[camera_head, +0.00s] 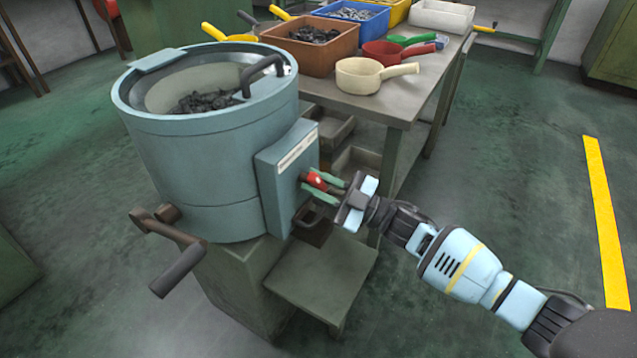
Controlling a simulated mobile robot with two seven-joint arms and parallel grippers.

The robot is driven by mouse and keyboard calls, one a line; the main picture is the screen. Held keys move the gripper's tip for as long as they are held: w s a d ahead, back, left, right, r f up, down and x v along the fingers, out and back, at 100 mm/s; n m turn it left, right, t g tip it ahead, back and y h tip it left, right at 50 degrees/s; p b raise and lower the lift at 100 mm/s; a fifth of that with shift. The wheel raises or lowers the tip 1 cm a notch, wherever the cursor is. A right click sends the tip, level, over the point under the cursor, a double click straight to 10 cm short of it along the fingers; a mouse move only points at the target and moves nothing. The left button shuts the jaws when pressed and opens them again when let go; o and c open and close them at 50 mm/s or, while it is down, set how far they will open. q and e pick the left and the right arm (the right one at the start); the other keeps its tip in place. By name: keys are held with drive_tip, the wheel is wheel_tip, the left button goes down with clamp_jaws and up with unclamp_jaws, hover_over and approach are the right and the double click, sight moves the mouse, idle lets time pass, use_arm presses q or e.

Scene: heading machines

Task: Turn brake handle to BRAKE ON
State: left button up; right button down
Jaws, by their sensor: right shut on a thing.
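A pale blue round machine (205,150) stands on a green base. A box with a white label strip (297,152) sits on its right side. The red brake handle (315,180) sticks out below the label. My right gripper (323,182) reaches in from the lower right and is shut on the red handle, with its green fingers on either side. The fingers hide part of the handle, and I cannot read any markings for its position. My left gripper is not in view.
A dark crank (170,250) juts out at the machine's lower left. A small green shelf (325,278) sits below my right gripper. A table (405,108) behind holds an orange bin (312,52), a blue bin and scoops. The floor at right is clear.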

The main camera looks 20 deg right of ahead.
sight(323, 187)
drive_tip(key=c, duration=1.3)
unclamp_jaws()
drive_tip(key=v, duration=0.6)
drive_tip(key=shift+d+f, duration=0.1)
drive_tip(key=shift+v, duration=0.85)
drive_tip(key=shift+s, duration=0.1)
